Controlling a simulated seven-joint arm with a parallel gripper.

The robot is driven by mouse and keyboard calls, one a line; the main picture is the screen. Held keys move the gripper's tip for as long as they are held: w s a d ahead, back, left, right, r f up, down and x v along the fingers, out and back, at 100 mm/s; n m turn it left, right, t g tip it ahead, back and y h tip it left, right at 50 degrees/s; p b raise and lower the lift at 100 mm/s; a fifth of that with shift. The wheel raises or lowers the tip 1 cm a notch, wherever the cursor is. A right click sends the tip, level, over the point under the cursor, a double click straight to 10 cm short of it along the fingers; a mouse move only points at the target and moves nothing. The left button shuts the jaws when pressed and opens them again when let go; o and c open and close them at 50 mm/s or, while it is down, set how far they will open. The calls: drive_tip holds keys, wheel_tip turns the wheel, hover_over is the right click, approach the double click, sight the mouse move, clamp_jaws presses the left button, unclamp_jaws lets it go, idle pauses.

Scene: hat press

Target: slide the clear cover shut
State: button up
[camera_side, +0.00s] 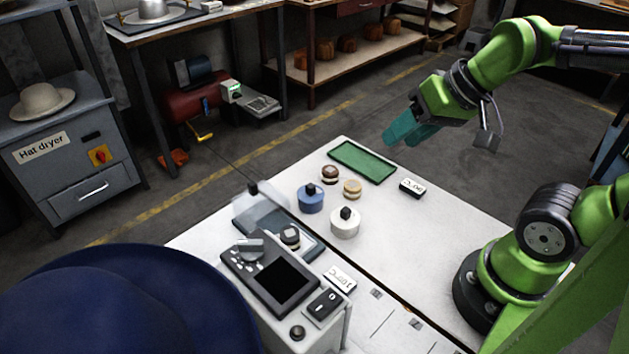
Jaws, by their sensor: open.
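The clear cover (250,206) is a see-through panel with a small black knob (252,188) at its far edge. It lies over the far left part of a dark shallow recess (262,226) on the white table. The near right part of the recess looks uncovered, and a round black-and-silver piece (290,237) shows there. The cover's exact edges are hard to tell. My gripper (399,140) has teal fingers and is open and empty. It hangs above the table's far right side, well away from the cover.
A blue weight (311,200), a white weight (345,222) and two small round pieces stand right of the recess. A green tray (362,161) lies at the back. A control box (262,275) stands in front, and a blue hat (130,305) fills the lower left.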

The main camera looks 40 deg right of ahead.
sight(255, 182)
drive_tip(key=w+f+m+g+y, duration=0.3)
drive_tip(key=w+f, duration=0.2)
drive_tip(key=w+f+m+g+y, duration=0.3)
drive_tip(key=w+f, duration=0.2)
drive_tip(key=f, duration=0.1)
drive_tip(key=w+f+m+g+y, duration=0.2)
drive_tip(key=w+f+m+y, duration=0.1)
drive_tip(key=w+f, duration=0.2)
drive_tip(key=shift+d+f+g+y, duration=0.3)
drive_tip(key=shift+f+g, duration=0.1)
drive_tip(key=shift+f, duration=0.35)
drive_tip(key=w+m+y, duration=0.1)
drive_tip(key=w+f+m+t+y, duration=0.1)
drive_tip(key=w+y, duration=0.1)
drive_tip(key=w+m+y, duration=0.1)
drive_tip(key=shift+w+d+f+m+y, duration=0.1)
drive_tip(key=shift+w+f+m+y, duration=0.2)
drive_tip(key=shift+w+m, duration=0.1)
wheel_tip(255, 182, up, 4)
drive_tip(key=w+t+y, duration=0.1)
drive_tip(key=w+y, duration=0.1)
drive_tip(key=w, duration=0.1)
drive_tip(key=shift+m, duration=0.4)
drive_tip(key=a, duration=1.6)
drive_tip(key=shift+s+a, duration=0.25)
drive_tip(key=shift+a, duration=0.1)
clamp_jaws()
